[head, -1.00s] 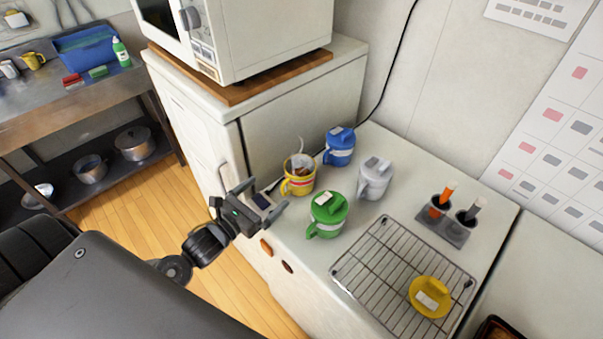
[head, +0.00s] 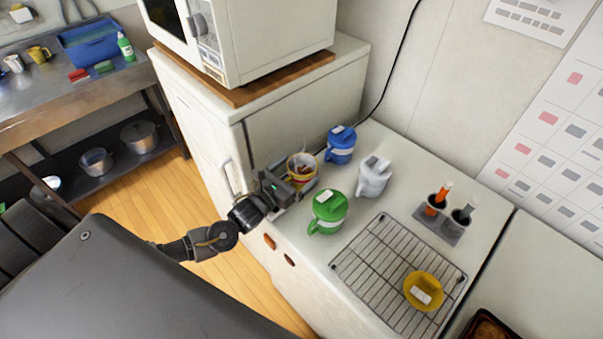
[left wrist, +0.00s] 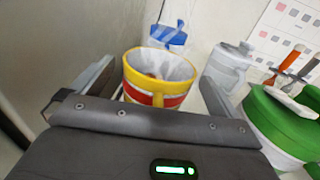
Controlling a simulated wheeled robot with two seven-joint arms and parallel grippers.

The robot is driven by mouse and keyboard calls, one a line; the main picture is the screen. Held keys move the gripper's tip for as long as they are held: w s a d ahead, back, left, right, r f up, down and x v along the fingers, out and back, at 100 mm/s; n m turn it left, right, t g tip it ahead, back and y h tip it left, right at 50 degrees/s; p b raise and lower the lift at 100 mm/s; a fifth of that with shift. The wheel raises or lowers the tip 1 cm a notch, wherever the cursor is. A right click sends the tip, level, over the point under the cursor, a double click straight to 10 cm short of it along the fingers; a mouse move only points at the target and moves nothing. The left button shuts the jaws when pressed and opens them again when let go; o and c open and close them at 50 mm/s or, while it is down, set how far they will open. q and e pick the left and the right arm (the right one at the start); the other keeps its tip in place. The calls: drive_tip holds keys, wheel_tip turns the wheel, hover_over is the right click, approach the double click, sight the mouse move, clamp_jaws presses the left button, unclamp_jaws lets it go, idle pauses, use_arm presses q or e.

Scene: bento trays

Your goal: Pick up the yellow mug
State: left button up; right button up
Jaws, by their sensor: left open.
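The yellow mug (head: 303,167) has a red and white band and no lid on it; something brown shows inside. It stands upright on the white counter, left of the other mugs. My left gripper (head: 299,191) is open and low at the mug's near side. In the left wrist view, the yellow mug (left wrist: 160,78) is between the two open fingers (left wrist: 155,90), with its handle facing the gripper. I cannot tell whether the fingers touch it. A yellow lid (head: 423,291) lies on the wire rack. My right gripper is not in view.
A green lidded mug (head: 327,212) stands close right of the gripper. A blue mug (head: 340,145) is behind, and a grey-white mug (head: 373,178) is to the right. The wire rack (head: 375,266) and a holder (head: 440,222) are farther right. A cabinet with a microwave (head: 240,40) rises behind left.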

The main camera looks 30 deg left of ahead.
use_arm(q)
drive_tip(key=shift+c, duration=1)
drive_tip(key=c, duration=0.9)
drive_tip(key=shift+w, duration=0.1)
drive_tip(key=shift+c, duration=1)
drive_tip(key=shift+r, duration=0.25)
